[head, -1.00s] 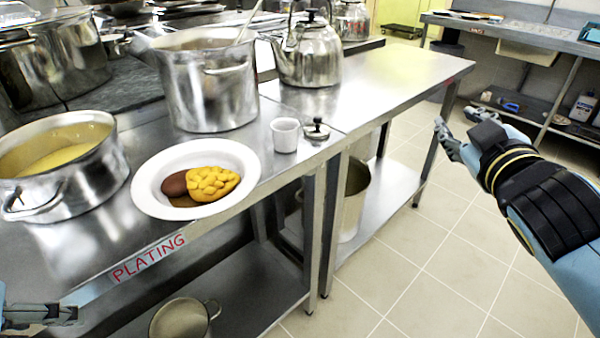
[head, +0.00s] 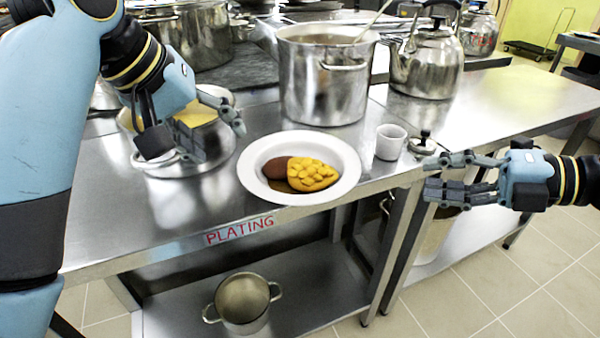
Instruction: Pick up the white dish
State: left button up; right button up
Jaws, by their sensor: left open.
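The white dish (head: 257,187) is a round, shallow bowl holding yellow and brown food. It sits on the steel counter near its front edge, above the red PLATING label. My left gripper (head: 198,140) is open and empty to the left of the dish, in front of the pot of yellow liquid and apart from the dish. My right gripper (head: 430,176) is to the right of the dish, past the white cup, with its fingers pointing left toward it. Its fingers are spread apart with nothing between them.
A large steel stockpot (head: 322,90) stands behind the dish. A small white cup (head: 390,142) and a small metal lidded item (head: 422,145) stand to its right. A kettle (head: 428,65) is behind them. A pot (head: 242,303) sits on the lower shelf.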

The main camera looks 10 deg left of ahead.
aim_at(248, 166)
pick_arm(q)
jog(key=x, duration=1)
jog(key=shift+w+f, duration=0.2)
jog(key=shift+f, duration=0.15)
pick_arm(e)
jog(key=x, duration=1)
jog(key=shift+a, duration=0.4)
jog(key=shift+w, duration=0.1)
pick_arm(q)
jog(key=c, duration=0.6)
pick_arm(e)
jog(key=c, duration=0.6)
pick_arm(q)
grip_shut()
pick_arm(e)
grip_shut()
